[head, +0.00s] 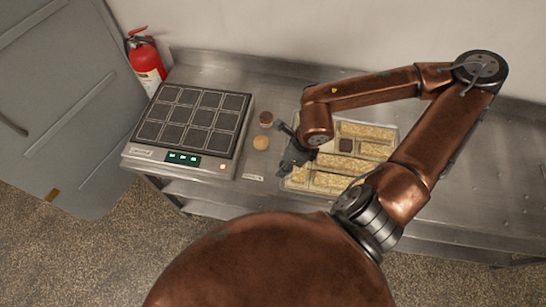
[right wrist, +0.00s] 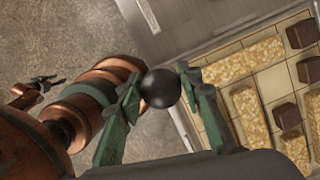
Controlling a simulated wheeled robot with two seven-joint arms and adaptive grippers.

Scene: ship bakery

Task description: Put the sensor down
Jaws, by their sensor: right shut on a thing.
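A dark round ball, which I take to be the sensor (right wrist: 160,88), sits between the green fingers of my right gripper (right wrist: 158,92). The fingers press on it from both sides. In the head view my right gripper (head: 293,152) hangs over the left edge of the bar tray, and the ball is hidden there. My left gripper (right wrist: 38,90) shows small at the left of the right wrist view; its opening is too small to judge. It is out of the head view.
The clear tray (head: 290,183) holds pale oat bars and dark chocolate pieces on a steel counter (head: 450,180). A black gridded device (head: 190,125) stands left. Between them are a pale disc (head: 261,142) and a small brown-topped piece (head: 266,119). A fire extinguisher (head: 148,65) stands behind.

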